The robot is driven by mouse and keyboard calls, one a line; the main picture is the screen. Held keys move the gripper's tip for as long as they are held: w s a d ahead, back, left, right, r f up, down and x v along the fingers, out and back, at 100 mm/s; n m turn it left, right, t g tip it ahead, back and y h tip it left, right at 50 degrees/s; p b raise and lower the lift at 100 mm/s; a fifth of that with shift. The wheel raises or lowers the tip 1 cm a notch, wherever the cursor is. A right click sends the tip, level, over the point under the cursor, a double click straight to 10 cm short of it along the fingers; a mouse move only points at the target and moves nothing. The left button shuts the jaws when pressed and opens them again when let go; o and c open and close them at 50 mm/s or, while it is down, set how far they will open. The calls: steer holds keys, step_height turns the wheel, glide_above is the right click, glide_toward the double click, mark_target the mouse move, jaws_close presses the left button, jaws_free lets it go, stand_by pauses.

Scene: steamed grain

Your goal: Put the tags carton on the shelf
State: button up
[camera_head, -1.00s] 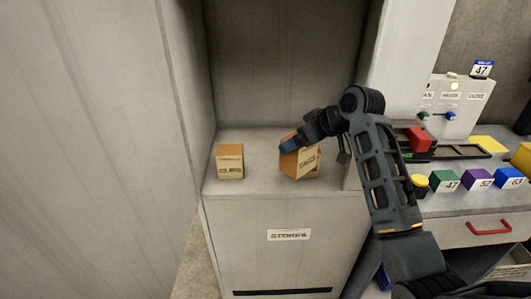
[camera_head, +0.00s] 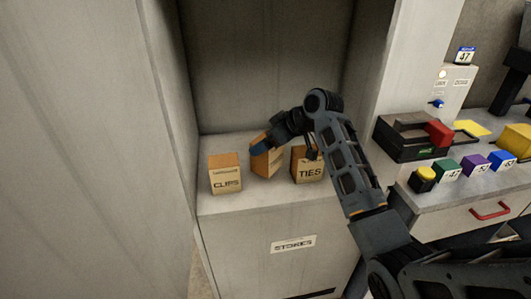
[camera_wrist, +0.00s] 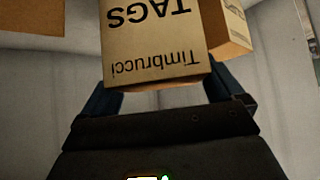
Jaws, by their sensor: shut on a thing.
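The tags carton (camera_wrist: 155,45) is a brown box, its TAGS and Timbrucci lettering upside down in the wrist view. In the head view, the tags carton (camera_head: 267,163) is slightly tilted, between two other cartons at the shelf's level. My gripper (camera_head: 262,146) is shut on it from above; its fingers flank the carton in the wrist view (camera_wrist: 160,92). The shelf (camera_head: 245,197) is the pale top of the STORES cabinet, inside a grey alcove. I cannot tell whether the carton's base touches the shelf.
The CLIPS carton (camera_head: 225,176) stands left of the held carton, and the TIES carton (camera_head: 307,166) stands close on its right. Grey walls bound the alcove. A bench (camera_head: 450,195) with coloured blocks lies to the right. Bare shelf shows in front of the cartons.

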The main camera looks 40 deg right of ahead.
steer(key=shift+f, duration=2.2)
steer(key=shift+f, duration=0.1)
steer(key=o, duration=0.9)
